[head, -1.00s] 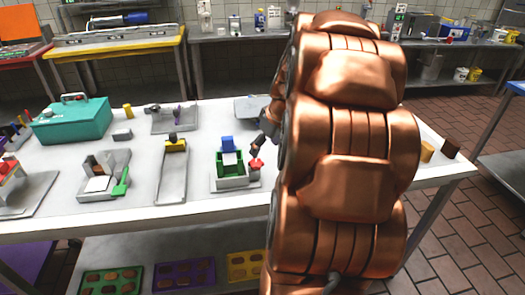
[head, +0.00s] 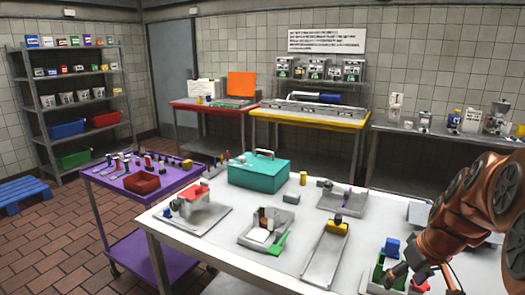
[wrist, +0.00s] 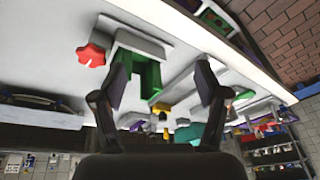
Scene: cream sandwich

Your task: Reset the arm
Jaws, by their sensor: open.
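My copper arm (head: 455,215) shows at the right edge of the head view and reaches down over the white table (head: 195,250). In the wrist view, which is upside down, my gripper (wrist: 161,68) has its two dark fingers spread wide, with nothing held between them. Beyond the fingers are a green fixture (wrist: 138,72) on a grey base and a red star-shaped knob (wrist: 91,55). In the head view the green fixture (head: 378,276) has a blue block (head: 392,247) at its back and lies by the arm's lower end.
A teal toolbox (head: 258,174), a yellow-topped long fixture (head: 325,255), a fixture with a green handle (head: 277,243) and a red-topped fixture (head: 195,208) stand on the table. A purple cart (head: 105,178) stands to the left. Brick floor lies open at lower left.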

